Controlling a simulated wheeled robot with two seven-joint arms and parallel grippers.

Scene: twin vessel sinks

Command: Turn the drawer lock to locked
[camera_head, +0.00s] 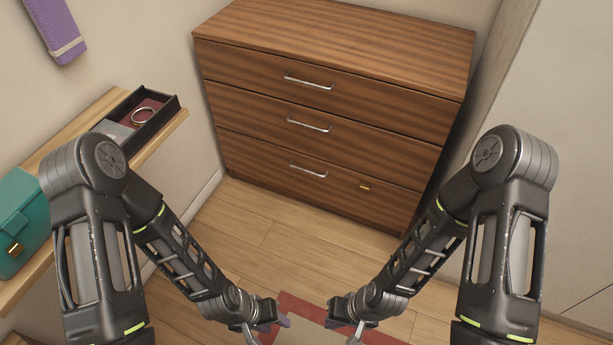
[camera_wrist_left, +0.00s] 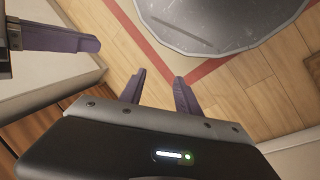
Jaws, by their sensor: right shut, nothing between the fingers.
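The wooden dresser (camera_head: 330,110) stands against the back wall with three closed drawers. A small brass lock piece (camera_head: 364,186) sits on the right part of the bottom drawer (camera_head: 270,162). It is too small to tell which way it is turned. My left gripper (camera_head: 284,321) is low at the front, well short of the dresser. In the left wrist view its two fingers (camera_wrist_left: 160,76) are apart with nothing between them. My right gripper (camera_head: 335,327) is close beside it, shut and empty. Its purple fingers (camera_wrist_left: 62,38) also show at the upper left of the left wrist view.
A wooden shelf (camera_head: 165,130) on the left wall holds a dark open tray (camera_head: 172,110) with a ring-shaped item and a teal box (camera_head: 20,222). A red-bordered rug (camera_head: 300,308) lies below my grippers. The wooden floor (camera_head: 265,225) before the dresser is clear.

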